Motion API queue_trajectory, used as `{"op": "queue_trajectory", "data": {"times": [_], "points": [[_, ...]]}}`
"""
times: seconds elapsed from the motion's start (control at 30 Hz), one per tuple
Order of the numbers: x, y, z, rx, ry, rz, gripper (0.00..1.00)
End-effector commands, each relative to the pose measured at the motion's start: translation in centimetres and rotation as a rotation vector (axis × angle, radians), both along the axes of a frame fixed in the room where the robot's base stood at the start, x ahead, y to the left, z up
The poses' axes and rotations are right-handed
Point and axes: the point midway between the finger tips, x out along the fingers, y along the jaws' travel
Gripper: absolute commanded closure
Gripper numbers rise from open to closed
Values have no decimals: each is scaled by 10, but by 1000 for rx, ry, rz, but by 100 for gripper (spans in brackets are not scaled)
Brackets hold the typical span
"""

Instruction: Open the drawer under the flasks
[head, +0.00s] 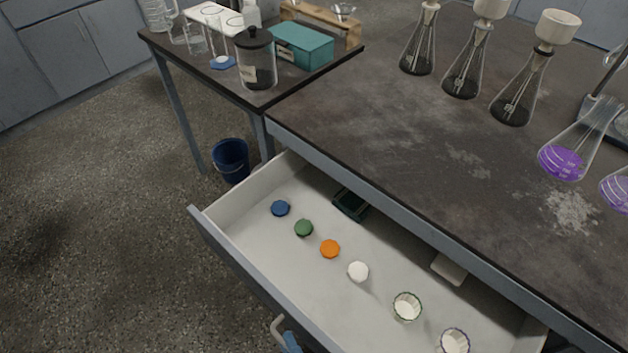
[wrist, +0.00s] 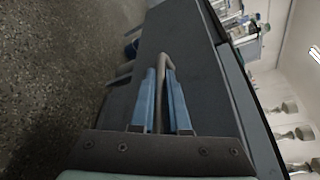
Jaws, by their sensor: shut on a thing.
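The drawer (head: 235,245) under the dark bench top is pulled well out in the head view, and its white inside shows. Its grey front (wrist: 195,75) fills the middle of the wrist view. The drawer handle (wrist: 160,88), a pale bar, lies between the blue fingers of my gripper (wrist: 164,98), which is shut on it. In the head view the handle (head: 277,328) and a bit of a blue finger show at the bottom edge; the rest of my gripper is out of frame. Several flasks (head: 465,75) stand on the bench top above, some with purple liquid (head: 565,160).
The drawer holds several coloured caps (head: 304,228), small ribbed cups (head: 407,307) and a dark box (head: 351,203). A side table (head: 215,80) with a lidded jar (head: 257,60) and a teal box (head: 302,46) stands at left. A blue bucket (head: 231,160) is on the floor; floor left of the drawer is clear.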

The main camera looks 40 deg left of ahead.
Motion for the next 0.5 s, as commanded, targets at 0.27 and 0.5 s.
{"op": "queue_trajectory", "data": {"times": [0.27,0.5], "points": [[-41,1,1,0,1,-2,100],[-53,1,0,0,-3,-1,100]]}}
